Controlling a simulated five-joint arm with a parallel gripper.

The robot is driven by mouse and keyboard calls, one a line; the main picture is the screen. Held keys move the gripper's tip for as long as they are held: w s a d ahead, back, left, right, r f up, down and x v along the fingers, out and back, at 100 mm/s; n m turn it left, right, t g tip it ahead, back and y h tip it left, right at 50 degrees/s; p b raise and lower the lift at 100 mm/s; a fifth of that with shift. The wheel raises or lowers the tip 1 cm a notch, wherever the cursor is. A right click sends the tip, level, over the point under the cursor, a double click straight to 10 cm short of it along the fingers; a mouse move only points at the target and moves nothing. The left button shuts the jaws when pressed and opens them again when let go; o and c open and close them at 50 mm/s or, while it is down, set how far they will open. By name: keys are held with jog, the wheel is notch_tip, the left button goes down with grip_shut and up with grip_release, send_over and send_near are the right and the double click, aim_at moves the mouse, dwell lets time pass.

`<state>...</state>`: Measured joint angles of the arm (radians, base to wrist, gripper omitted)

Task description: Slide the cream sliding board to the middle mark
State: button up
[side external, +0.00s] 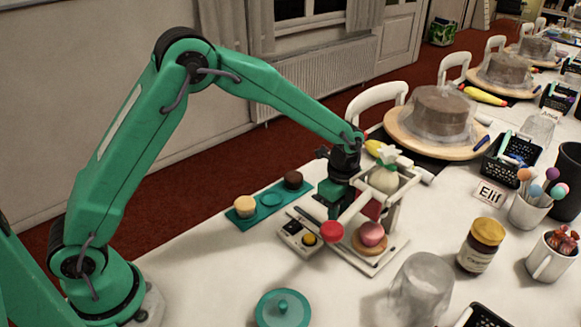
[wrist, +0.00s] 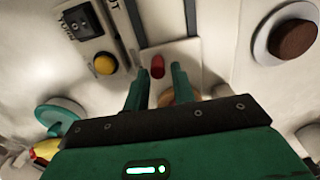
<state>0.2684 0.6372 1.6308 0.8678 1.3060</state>
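The cream sliding board (wrist: 183,52) lies in front of my fingers in the wrist view and carries a red knob (wrist: 157,66). The red knob also shows in the side view (side external: 332,232), just below my gripper (side external: 333,212). In the wrist view my gripper (wrist: 157,78) is open, with one finger on each side of the knob's line. I cannot tell whether the fingers touch it. The board sits by a cream frame (side external: 398,200). My gripper and the frame hide part of it. I cannot make out the middle mark.
A box with a yellow button (side external: 309,240) stands close on the left. A pink cake (side external: 372,234) sits on a round wooden base under the frame. A teal tray (side external: 270,200) with small cakes lies behind left; a teal lidded dish (side external: 284,308) is in front.

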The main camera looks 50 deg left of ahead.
jog(key=shift+o, duration=0.9)
jog(key=shift+a, duration=0.1)
jog(key=shift+r, duration=3.65)
jog(key=shift+f, duration=3.45)
